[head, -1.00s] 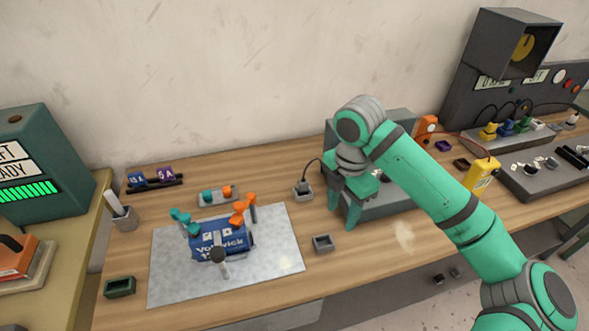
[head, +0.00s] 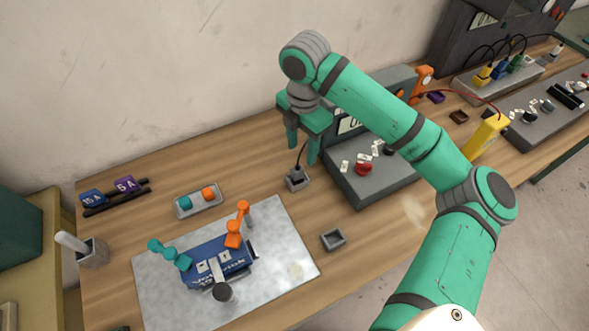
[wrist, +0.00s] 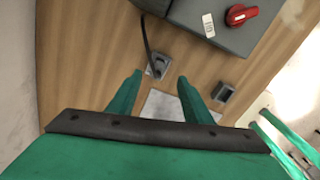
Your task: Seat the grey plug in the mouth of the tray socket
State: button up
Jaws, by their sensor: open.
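A dark grey plug (head: 297,173) with a black cable stands in a small grey square holder (head: 299,184) on the bench. The plug also shows in the wrist view (wrist: 158,66), just beyond and between my fingertips. My gripper (head: 302,152) is open and empty, fingers down, above and slightly behind the plug; in the wrist view its tips (wrist: 160,79) are spread either side of it. I cannot tell for sure which opening is the tray socket; a small grey open box (head: 333,240) sits nearer the front edge, and also shows in the wrist view (wrist: 223,91).
A dark grey box with a red knob (head: 363,168) stands right of the plug. A blue unit (head: 218,262) with teal and orange clamps lies on a metal sheet (head: 285,235). A grey tray (head: 178,210) holds teal and orange pieces. A yellow meter (head: 487,136) stands at the right.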

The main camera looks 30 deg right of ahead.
aim_at(298, 166)
jog(key=shift+s+f, duration=0.2)
jog(key=shift+f, duration=1.05)
jog(key=shift+w+a+f, duration=0.1)
jog(key=shift+a+f, duration=0.1)
jog(key=shift+f, duration=0.65)
jog(key=shift+w+a+f, duration=0.1)
jog(key=shift+a+f, duration=0.05)
jog(key=shift+f, duration=0.75)
jog(key=shift+w+a+f, duration=0.1)
jog(key=shift+a+f, duration=0.1)
jog(key=shift+f, duration=0.65)
jog(key=shift+s, duration=0.1)
jog(key=shift+c, duration=0.3)
grip_shut()
